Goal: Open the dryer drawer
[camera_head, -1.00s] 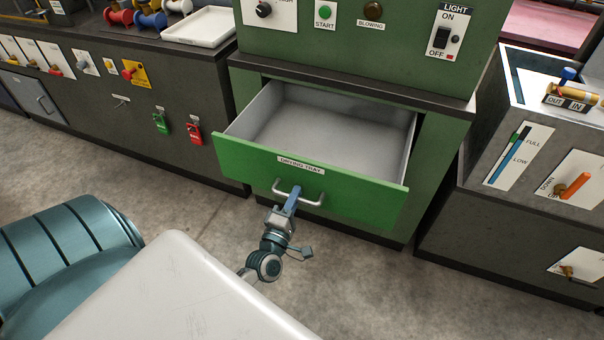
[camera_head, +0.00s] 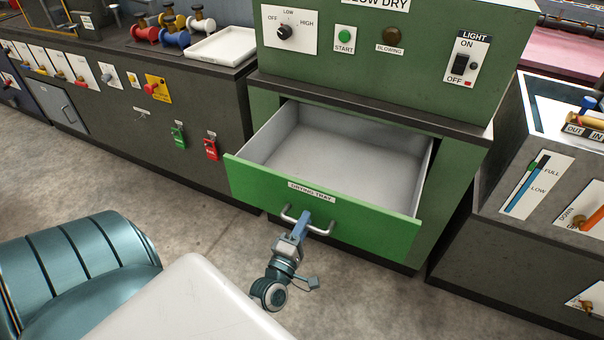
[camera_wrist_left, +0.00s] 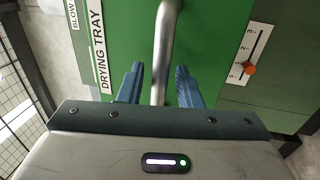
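The green dryer drawer (camera_head: 320,208), labelled DRYING TRAY, stands pulled out of the green dryer cabinet (camera_head: 460,165). Its grey inside (camera_head: 340,160) is bare. A metal bar handle (camera_head: 319,231) is on its front; it also shows in the left wrist view (camera_wrist_left: 164,40). My left gripper (camera_head: 304,218) is at the handle. In the left wrist view its blue fingers (camera_wrist_left: 158,85) are apart, one on each side of the bar, with a visible gap. My right gripper is not in view.
A grey bench (camera_head: 110,105) with red and green tags stands left of the dryer, with a white tray (camera_head: 222,45) on top. A grey unit (camera_head: 500,240) stands to the right. Bare concrete floor (camera_head: 370,290) lies before the drawer.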

